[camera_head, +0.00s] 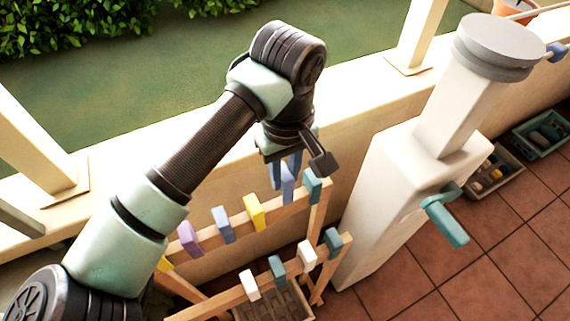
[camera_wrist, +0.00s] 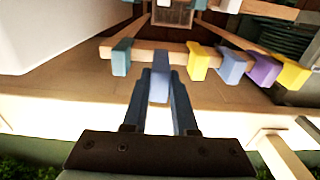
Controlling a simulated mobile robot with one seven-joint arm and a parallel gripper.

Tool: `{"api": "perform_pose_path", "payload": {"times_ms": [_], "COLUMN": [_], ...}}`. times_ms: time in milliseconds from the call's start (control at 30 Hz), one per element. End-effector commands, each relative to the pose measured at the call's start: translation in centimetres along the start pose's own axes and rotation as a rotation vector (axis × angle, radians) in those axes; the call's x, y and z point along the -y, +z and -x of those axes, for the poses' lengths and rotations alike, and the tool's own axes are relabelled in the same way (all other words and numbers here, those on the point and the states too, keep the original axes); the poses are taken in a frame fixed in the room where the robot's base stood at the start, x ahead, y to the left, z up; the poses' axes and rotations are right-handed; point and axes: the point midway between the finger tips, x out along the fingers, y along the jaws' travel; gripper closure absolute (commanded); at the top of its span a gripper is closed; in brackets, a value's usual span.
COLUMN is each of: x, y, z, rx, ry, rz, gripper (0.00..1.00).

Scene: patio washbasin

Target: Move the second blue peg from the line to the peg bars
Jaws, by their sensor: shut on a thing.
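My gripper (camera_head: 285,178) is at the upper bar of the wooden peg rack (camera_head: 270,212). It is shut on a blue peg (camera_head: 288,188), which shows between my fingers in the wrist view (camera_wrist: 158,88). The held peg is at the bar between a teal peg (camera_head: 313,186) and a yellow peg (camera_head: 254,212); I cannot tell if it is fully seated. Another blue peg (camera_head: 222,225) sits on the same bar, beside a purple peg (camera_head: 190,238). One more blue peg (camera_head: 556,52) is near the line at the upper right.
The lower bar carries white (camera_head: 249,285) and teal pegs (camera_head: 277,270). The low wall (camera_head: 345,120) runs behind. Crates (camera_head: 545,133) lie on the tiles at right.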

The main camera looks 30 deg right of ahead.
Motion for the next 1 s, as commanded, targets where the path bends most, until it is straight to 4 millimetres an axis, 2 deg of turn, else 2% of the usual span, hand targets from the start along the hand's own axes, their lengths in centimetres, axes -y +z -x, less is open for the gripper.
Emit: {"api": "perform_pose_path", "payload": {"times_ms": [100, 500, 1000], "x": [0.0, 0.0, 0.0], "y": [0.1, 0.2, 0.2], "z": [-1.4, -4.8, -5.5], "rx": [0.001, -0.001, 0.000], "ry": [0.001, -0.001, 0.000], "rz": [0.000, -0.001, 0.000], "gripper": [1.00, 1.00, 1.00]}}
